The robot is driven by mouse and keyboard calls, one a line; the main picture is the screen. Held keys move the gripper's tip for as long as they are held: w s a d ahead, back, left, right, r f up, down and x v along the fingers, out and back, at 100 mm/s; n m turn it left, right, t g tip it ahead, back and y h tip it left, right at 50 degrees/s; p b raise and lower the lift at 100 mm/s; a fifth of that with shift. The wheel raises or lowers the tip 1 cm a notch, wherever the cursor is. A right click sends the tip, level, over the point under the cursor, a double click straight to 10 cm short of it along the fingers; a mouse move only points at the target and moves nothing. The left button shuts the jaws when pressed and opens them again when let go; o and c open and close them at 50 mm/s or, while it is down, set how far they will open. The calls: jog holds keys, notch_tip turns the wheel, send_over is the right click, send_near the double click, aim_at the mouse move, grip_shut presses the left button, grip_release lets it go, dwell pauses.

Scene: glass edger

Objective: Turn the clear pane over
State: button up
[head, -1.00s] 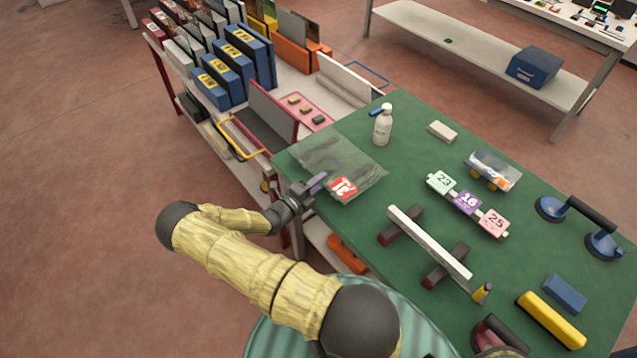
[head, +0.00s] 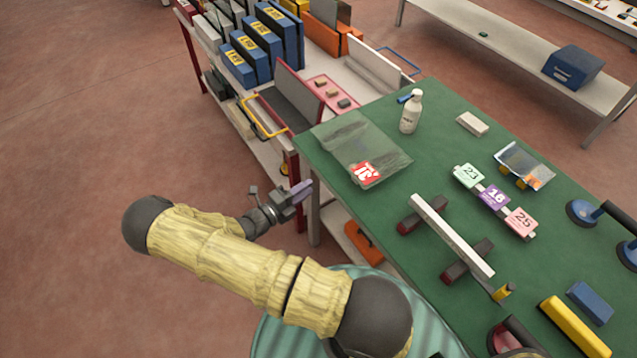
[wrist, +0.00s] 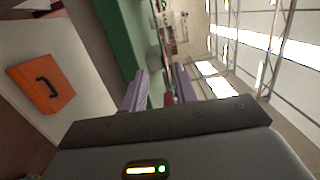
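The clear pane (head: 345,138) lies flat on the green table (head: 440,190), near its left edge, in the head view. A red label with white marks (head: 366,173) shows at its near corner; the marks look turned or mirrored. My gripper (head: 300,189) is just off the table's left edge, apart from the pane. In the wrist view, my gripper's two purple fingers (wrist: 160,90) stand apart. I see nothing held between them.
A white bottle (head: 411,112) stands right of the pane. Numbered tags (head: 493,197) and a white bar on dark blocks (head: 452,235) lie nearer. A cart with boxes (head: 262,45) adjoins the table. An orange case (wrist: 42,84) is below.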

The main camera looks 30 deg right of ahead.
jog(key=a, duration=0.3)
jog(key=shift+s+a, duration=0.1)
jog(key=shift+s, duration=0.2)
dwell(0.7)
jog(key=s+a+r+m+g+y, duration=0.1)
jog(key=s+r+m+g+y, duration=0.35)
jog(key=m, duration=0.55)
jog(key=s+a+r+m+g+y, duration=0.1)
jog(key=s+r+m+g+y, duration=0.2)
jog(key=s+m+y, duration=0.5)
jog(key=a+r+m+t+y, duration=0.2)
jog(key=r+m+t, duration=0.1)
jog(key=r+m, duration=0.4)
jog(key=a+r+m+t+y, duration=0.2)
jog(key=r+m, duration=0.5)
jog(key=m, duration=0.6)
jog(key=shift+a+t+y, duration=0.35)
jog(key=shift+t+y, duration=0.2)
jog(key=shift+t, duration=0.3)
jog(key=shift+w, duration=0.1)
